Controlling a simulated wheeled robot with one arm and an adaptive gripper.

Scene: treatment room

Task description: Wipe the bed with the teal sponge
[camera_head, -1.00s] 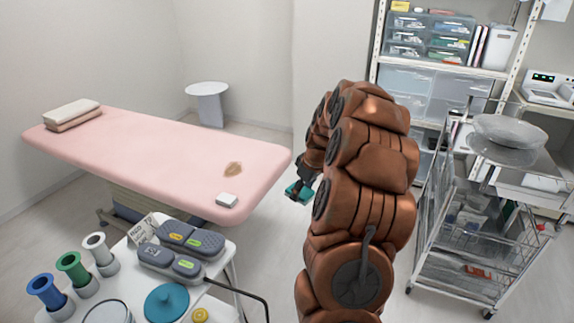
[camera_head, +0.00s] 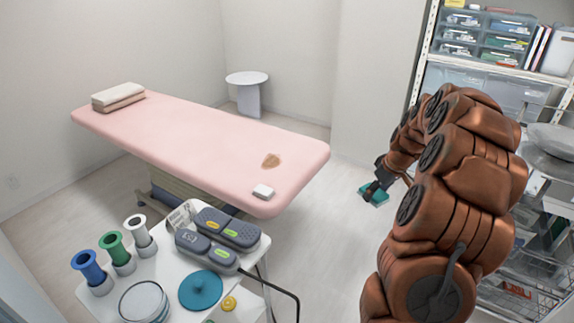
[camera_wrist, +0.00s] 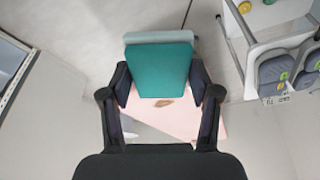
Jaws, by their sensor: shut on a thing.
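The pink bed (camera_head: 200,137) stands left of centre in the head view, with a brown stain (camera_head: 271,161) near its right end. The bed and stain also show in the wrist view, partly hidden behind the sponge. My gripper (camera_head: 378,190) is off the bed's right end, over open floor. It is shut on the teal sponge (camera_head: 374,195), which has a grey layer along one edge. In the wrist view the sponge (camera_wrist: 160,72) sits between both fingers, and nothing touches its free end.
A small white block (camera_head: 263,192) lies on the bed near the stain. A folded towel (camera_head: 118,97) is at the far end. Shelving (camera_head: 425,60) and a wire trolley are at right.

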